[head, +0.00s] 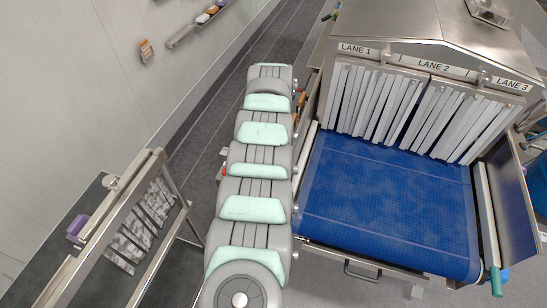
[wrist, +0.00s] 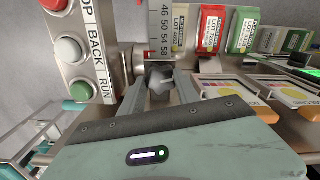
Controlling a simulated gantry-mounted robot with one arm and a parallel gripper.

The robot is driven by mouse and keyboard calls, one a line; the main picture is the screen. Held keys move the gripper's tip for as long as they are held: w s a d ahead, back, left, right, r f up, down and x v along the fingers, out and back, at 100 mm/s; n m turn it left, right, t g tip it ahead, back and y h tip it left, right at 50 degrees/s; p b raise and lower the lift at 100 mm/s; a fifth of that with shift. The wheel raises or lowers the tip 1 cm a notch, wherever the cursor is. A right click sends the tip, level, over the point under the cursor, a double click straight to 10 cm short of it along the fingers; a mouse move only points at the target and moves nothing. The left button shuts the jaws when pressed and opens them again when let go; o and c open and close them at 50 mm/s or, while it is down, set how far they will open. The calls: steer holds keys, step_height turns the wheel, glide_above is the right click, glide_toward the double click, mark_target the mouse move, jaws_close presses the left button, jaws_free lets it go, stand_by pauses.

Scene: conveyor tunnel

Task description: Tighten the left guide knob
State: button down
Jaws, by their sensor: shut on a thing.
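The guide knob (wrist: 160,79) is a dark grey lobed knob in the wrist view, just below a ruler scale (wrist: 165,28) with printed numbers. My gripper (wrist: 159,88) has one finger on each side of the knob and is shut on it. The knob's lower part is partly hidden by the gripper body. In the head view my arm covers the knob and gripper, so neither shows there. The left guide rail (head: 306,160) runs along the left side of the blue belt (head: 390,200).
A button panel with a white button (wrist: 68,49) and a green button (wrist: 84,90) is close left of my gripper. Red and green lot tags (wrist: 211,29) and cards (wrist: 233,92) are at right. In the head view, strip curtains (head: 375,100) hang over the belt; a metal rack (head: 140,225) stands left.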

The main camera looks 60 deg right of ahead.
steer(key=shift+f+m+b, duration=0.15)
steer(key=shift+m+b, duration=0.9)
steer(key=shift+m, duration=0.15)
steer(key=c, duration=0.9)
jaws_free()
step_height(320, 180, up, 11)
steer(key=shift+r+b, duration=0.1)
steer(key=shift+b, duration=0.55)
